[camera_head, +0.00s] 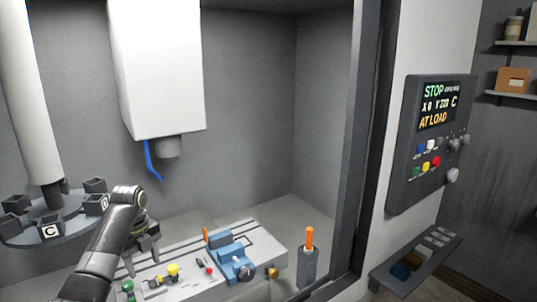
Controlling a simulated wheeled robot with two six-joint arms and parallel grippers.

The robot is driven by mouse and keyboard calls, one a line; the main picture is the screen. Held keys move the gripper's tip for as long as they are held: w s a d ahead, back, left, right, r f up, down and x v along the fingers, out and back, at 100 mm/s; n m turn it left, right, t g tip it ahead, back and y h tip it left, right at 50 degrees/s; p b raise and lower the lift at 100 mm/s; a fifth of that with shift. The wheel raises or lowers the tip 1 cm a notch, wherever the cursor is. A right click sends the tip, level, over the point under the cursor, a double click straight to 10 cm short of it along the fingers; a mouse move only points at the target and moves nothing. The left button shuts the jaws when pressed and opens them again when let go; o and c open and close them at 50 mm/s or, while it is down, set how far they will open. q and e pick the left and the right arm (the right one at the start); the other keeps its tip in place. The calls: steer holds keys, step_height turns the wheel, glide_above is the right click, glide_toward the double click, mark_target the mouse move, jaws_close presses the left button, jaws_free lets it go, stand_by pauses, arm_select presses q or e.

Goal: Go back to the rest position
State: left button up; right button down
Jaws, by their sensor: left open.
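My left arm comes in from the bottom left. Its gripper (143,262) points down inside the booth, over the left part of a light grey slotted plate (262,239). The jaws are open, and I see nothing between them. The gripper is near the small yellow and green knobbed parts on the plate, and I cannot tell whether it touches any of them. My right gripper is not in view.
A blue vise-like fixture (232,262) sits on the plate. An orange-handled tool stands in a grey holder (308,266) to the right. A carousel (62,236) with lettered blocks is at left. A white housing (158,70) hangs above. A control panel (432,140) reads STOP and AT LOAD.

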arm_select(q)
steer(key=s+d+f+n+t, duration=0.1)
steer(key=s+d+f+n, duration=0.1)
steer(key=s+f+n, duration=1.3)
steer(key=s+d+n+t+y, duration=0.2)
steer(key=s+n, duration=0.8)
steer(key=s, duration=1.8)
step_height(320, 180, down, 33)
steer(key=a+b, duration=0.3)
steer(key=b, duration=0.5)
steer(key=s+d+f+g+b, duration=0.1)
steer(key=s+f+b, duration=0.2)
steer(key=s+f, duration=0.4)
steer(key=s+f+g+h+b, duration=0.1)
steer(key=s+f+b, duration=0.2)
steer(key=s+f, duration=0.5)
step_height(320, 180, down, 7)
steer(key=shift+d+f+n, duration=0.2)
steer(key=shift+d+n, duration=0.1)
steer(key=shift+d, duration=0.1)
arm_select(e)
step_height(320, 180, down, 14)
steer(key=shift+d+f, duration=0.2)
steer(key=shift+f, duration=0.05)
